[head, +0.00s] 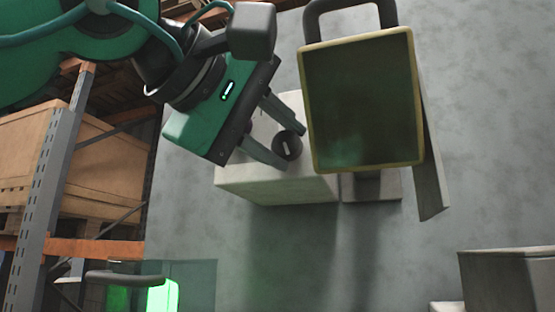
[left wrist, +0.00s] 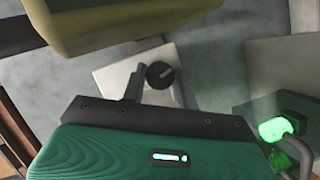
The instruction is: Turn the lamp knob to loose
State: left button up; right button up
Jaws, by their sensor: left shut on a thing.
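The dark round knob (head: 287,146) with a pale pointer line sits on a pale box (head: 275,188) fixed to the wall. In the head view the line looks near upright. My left gripper (head: 291,147) has one finger on each side of the knob and is shut on it. In the left wrist view the knob (left wrist: 160,75) shows beyond the gripper body, its line slanting. A lamp-like panel with a yellow frame (head: 361,100) and a dark face hangs just right of the knob. My right gripper is not in view.
The yellow-framed panel stands close to the right of my left gripper. A rack with wooden crates (head: 95,165) is at the left. A green glowing light (head: 163,296) is at the lower left. A grey box (head: 510,280) is at the lower right. Bare wall lies below the knob.

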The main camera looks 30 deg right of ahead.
pick_arm(q)
jog(key=n+b, duration=0.1)
jog(key=n+h+b, duration=0.1)
jog(key=b, duration=0.1)
jog(key=shift+f, duration=0.3)
jog(key=shift+r+n+b, duration=0.1)
jog(key=shift+n+b, duration=0.4)
jog(key=shift+b, duration=0.05)
jog(key=o, duration=1)
jog(key=shift+r, duration=0.1)
